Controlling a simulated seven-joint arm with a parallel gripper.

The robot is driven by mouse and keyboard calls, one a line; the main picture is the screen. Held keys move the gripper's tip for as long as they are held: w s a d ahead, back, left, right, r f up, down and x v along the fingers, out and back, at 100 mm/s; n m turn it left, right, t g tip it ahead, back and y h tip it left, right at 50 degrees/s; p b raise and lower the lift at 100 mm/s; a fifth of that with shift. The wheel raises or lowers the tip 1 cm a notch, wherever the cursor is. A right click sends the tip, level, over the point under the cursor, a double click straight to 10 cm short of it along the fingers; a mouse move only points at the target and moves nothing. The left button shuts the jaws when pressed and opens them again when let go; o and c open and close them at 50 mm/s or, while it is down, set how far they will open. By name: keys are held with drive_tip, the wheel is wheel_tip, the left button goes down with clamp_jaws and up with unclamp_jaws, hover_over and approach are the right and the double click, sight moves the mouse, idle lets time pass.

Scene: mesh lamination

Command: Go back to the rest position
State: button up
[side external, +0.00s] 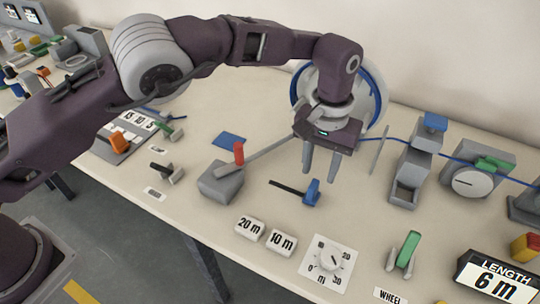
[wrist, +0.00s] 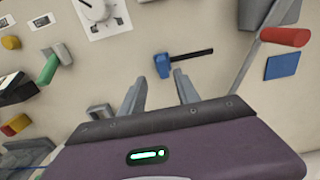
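My gripper (side external: 319,163) hangs above the middle of the table with its fingers pointing down. Its two fingers are apart with nothing between them. In the wrist view the gripper (wrist: 158,88) also shows as open and empty. A blue-handled lever (side external: 311,193) with a black bar lies on the table below and in front of the gripper; it also shows in the wrist view (wrist: 163,67), beyond the fingertips. A grey box with a lever arm and a red handle (side external: 239,153) stands to the left of the gripper.
A blue-and-white reel (side external: 376,95) stands behind the gripper. A dial plate (side external: 326,262), white "20 m" (side external: 249,228) and "10 m" (side external: 281,242) blocks and a green-handled lever (side external: 407,250) are in front.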

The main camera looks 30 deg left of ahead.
drive_tip(key=shift+r, duration=0.1)
drive_tip(key=s+a+r+n+t+h, duration=0.1)
drive_tip(key=s+a+r, duration=0.3)
drive_tip(key=a+r, duration=0.65)
drive_tip(key=s+a+r+t+h, duration=0.1)
drive_tip(key=s+a+r, duration=0.3)
drive_tip(key=a+r, duration=0.65)
drive_tip(key=s+a+f+t+y, duration=0.1)
drive_tip(key=s+a, duration=0.3)
drive_tip(key=s, duration=0.6)
drive_tip(key=s+a+f+m+t+y, duration=0.1)
drive_tip(key=s+a, duration=0.3)
drive_tip(key=s, duration=0.7)
drive_tip(key=shift+s+a+t, duration=0.2)
drive_tip(key=shift+a+t, duration=0.05)
drive_tip(key=shift+t, duration=0.55)
